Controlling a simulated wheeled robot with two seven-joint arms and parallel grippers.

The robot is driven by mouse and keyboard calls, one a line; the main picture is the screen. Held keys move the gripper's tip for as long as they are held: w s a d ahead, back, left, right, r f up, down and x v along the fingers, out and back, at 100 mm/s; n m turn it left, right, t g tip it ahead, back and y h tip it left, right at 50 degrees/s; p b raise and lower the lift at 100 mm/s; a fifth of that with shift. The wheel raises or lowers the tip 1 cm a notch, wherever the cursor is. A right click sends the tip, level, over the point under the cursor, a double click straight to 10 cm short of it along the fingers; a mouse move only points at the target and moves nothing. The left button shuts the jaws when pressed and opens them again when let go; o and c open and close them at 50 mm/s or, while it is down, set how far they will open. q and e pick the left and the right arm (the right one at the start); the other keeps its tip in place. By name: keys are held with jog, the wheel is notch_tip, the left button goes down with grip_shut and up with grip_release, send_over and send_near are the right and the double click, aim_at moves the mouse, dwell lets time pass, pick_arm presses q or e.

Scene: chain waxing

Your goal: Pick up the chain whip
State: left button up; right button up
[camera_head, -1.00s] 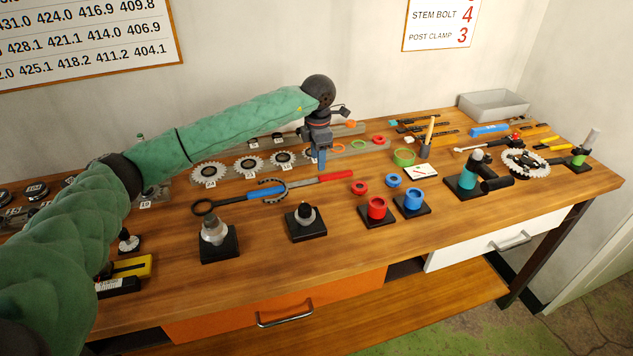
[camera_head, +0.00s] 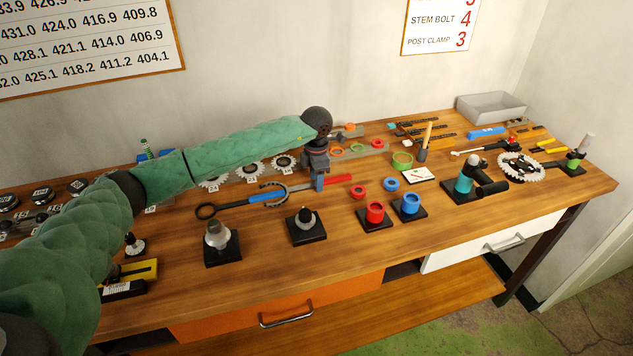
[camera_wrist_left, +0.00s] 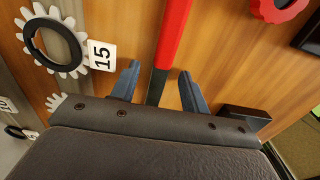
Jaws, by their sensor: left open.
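The chain whip, with its red handle (camera_head: 338,180), lies on the bench in the middle of the head view. My left gripper (camera_head: 319,186) points down over the whip, near the left end of the red handle. In the left wrist view, its two blue fingers (camera_wrist_left: 158,84) are open, one on each side of the whip's dark bar, and the red handle (camera_wrist_left: 174,30) runs up between them. Contact with the bar cannot be told. My right gripper is not in view.
Toothed sprockets (camera_head: 249,171) stand behind the whip. Black-based holders (camera_head: 306,225) and red (camera_head: 375,213) and blue (camera_head: 411,204) cups stand in front. A grey bin (camera_head: 491,107) is at the back right. Bare wood lies along the front edge.

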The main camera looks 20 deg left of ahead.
pick_arm(q)
jog(key=shift+f, duration=0.1)
grip_shut()
dwell(0.3)
